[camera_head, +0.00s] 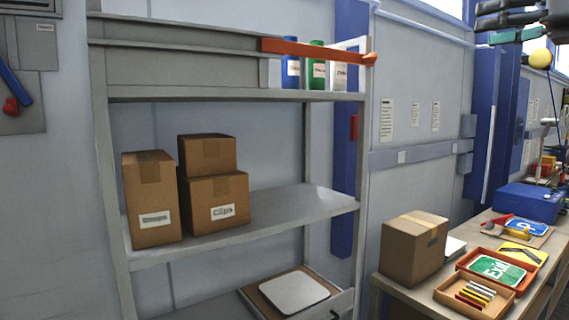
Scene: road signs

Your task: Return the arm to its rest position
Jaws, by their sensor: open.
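My gripper (482,15) shows at the top right corner of the head view as dark, finger-like parts pointing left. Its two fingers are apart, one above the other, with nothing seen between them. It is high up, in front of the far wall and the blue column. The rest of my arm is cut off by the frame edge, so its full pose is hidden.
A grey shelf rack (284,214) on the left holds boxes (151,199) and coloured bottles (316,66) behind an orange bar (315,50). A workbench (413,292) at right carries a carton (413,247), an orange sign tray (497,269) and a blue case (530,202).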

